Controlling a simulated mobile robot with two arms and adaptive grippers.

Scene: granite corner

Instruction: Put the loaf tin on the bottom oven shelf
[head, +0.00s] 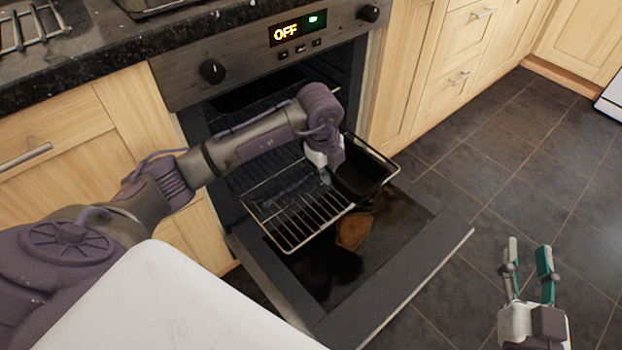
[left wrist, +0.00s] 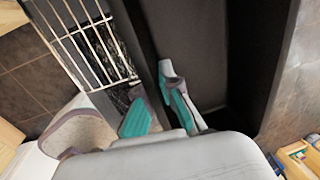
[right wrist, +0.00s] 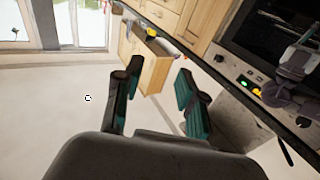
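The dark loaf tin (head: 372,178) is at the right side of a pulled-out wire oven shelf (head: 283,212), over the open oven door. I cannot tell whether it rests on the shelf or hangs just above it. My left gripper (head: 323,172) is at the tin's left wall. In the left wrist view, the fingers of my left gripper (left wrist: 158,100) are close together on either side of the wall of the tin (left wrist: 215,50), one inside it. The shelf's bars (left wrist: 90,40) lie beside it. My right gripper (head: 529,255) is open and empty above the floor.
The oven door (head: 420,235) is folded down, with a brown stain on its glass. The oven panel (head: 300,33) reads OFF. Wooden cabinets (head: 420,70) flank the oven and a dark granite counter (head: 90,65) lies left.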

